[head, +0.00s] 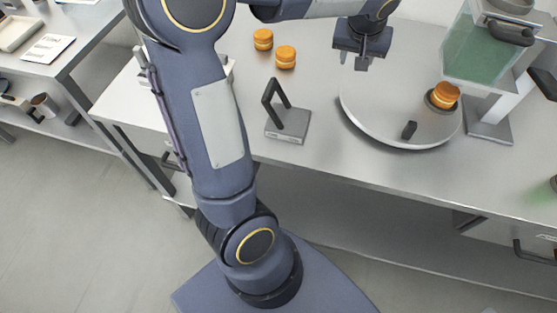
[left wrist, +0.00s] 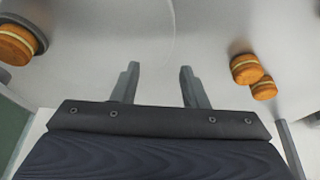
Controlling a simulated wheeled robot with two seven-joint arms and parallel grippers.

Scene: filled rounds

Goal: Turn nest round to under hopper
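The round metal turntable (head: 385,105) lies on the steel bench. Its dark nest (head: 432,104) sits near the right rim and holds an orange filled round (head: 446,94). The round also shows at the left of the left wrist view (left wrist: 16,46). A short black peg (head: 409,130) stands near the turntable's front rim. The green-sided hopper (head: 478,52) stands just behind the nest; I cannot tell whether the nest is directly below its outlet. My left gripper (head: 363,62) is over the turntable's back left part, its fingers apart and empty. My right gripper is not in view.
Two more filled rounds (head: 263,39) (head: 286,57) lie on the bench left of the turntable. A dark angled frame on a grey block (head: 288,126) stands in front of them. The hopper's post and base (head: 489,128) stand at the turntable's right.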

